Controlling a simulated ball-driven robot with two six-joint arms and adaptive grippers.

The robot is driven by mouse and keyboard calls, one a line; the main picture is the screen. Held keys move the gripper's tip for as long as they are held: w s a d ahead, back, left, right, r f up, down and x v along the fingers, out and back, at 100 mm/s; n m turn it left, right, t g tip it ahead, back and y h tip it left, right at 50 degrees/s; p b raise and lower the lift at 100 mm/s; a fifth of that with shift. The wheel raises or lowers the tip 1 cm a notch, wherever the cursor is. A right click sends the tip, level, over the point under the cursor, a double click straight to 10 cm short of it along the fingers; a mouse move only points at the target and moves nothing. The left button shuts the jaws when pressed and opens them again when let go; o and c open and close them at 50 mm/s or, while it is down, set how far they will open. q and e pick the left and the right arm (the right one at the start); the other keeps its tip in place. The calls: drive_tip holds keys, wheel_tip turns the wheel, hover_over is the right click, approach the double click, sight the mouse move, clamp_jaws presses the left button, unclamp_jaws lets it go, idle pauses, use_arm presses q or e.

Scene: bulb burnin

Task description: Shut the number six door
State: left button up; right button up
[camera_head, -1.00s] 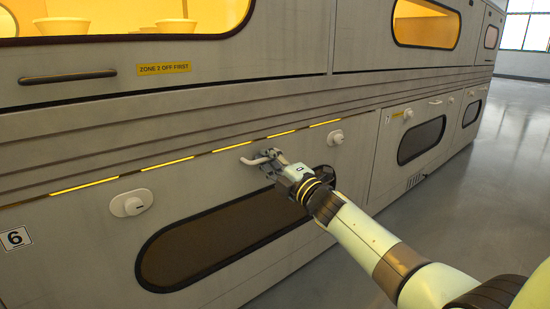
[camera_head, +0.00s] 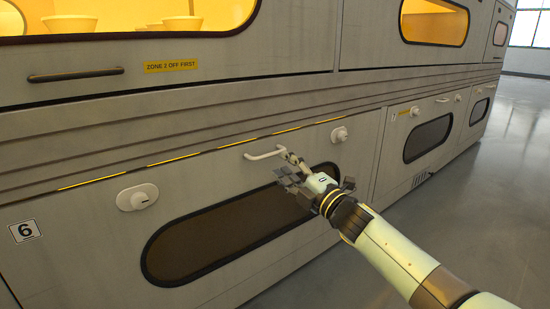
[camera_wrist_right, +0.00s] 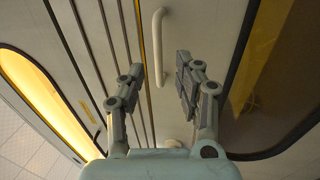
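The number six door (camera_head: 80,240) is a grey panel with a 6 label (camera_head: 24,231) at its left and a dark oval window. A thin broken yellow line shows along the top edge. My right gripper (camera_head: 287,172) is just below and right of the handle. In the right wrist view its fingers (camera_wrist_right: 156,68) are spread and empty, with the handle (camera_wrist_right: 158,45) ahead of them, seemingly apart. My left gripper is out of view.
Above is a panel with a dark bar handle (camera_head: 76,75), a yellow "ZONE 3 OFF FIRST" label (camera_head: 171,66) and a lit window. Similar doors with dark windows (camera_head: 428,138) continue to the right. The grey floor (camera_head: 480,220) at right is clear.

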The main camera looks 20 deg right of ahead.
drive_tip(key=v, duration=0.6)
drive_tip(key=shift+s, duration=0.15)
